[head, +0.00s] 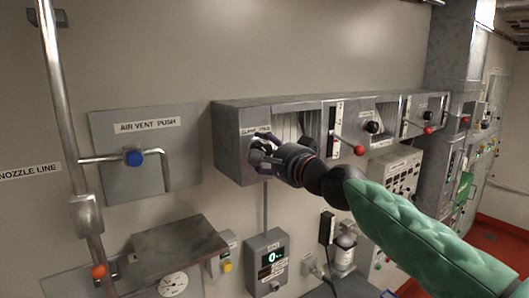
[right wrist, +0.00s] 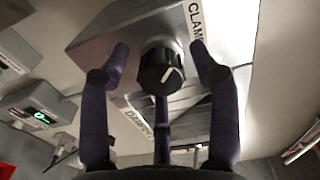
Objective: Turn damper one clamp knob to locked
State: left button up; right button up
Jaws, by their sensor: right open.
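The clamp knob (right wrist: 160,68) is black with a silver rim and a white pointer line slanting up to the right in the right wrist view. It sits on the grey damper box (right wrist: 115,40), beside a label reading CLAMP. My right gripper (head: 262,153) is at the left end of that box in the head view and hides the knob there. In the right wrist view its dark fingers are spread open around the knob, one on each side and one below. I see no clear contact with it. My left gripper is not in view.
Damper levers with red balls (head: 360,150) and more black knobs (head: 373,127) line the housing to the right. An air vent panel (head: 140,180) with a blue knob is on the left wall. A grey display box (head: 267,262) hangs below. A vertical pipe (head: 58,100) stands far left.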

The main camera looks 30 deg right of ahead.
jog(key=s, duration=1.1)
jog(key=shift+s+d, duration=0.35)
jog(key=shift+d, duration=0.05)
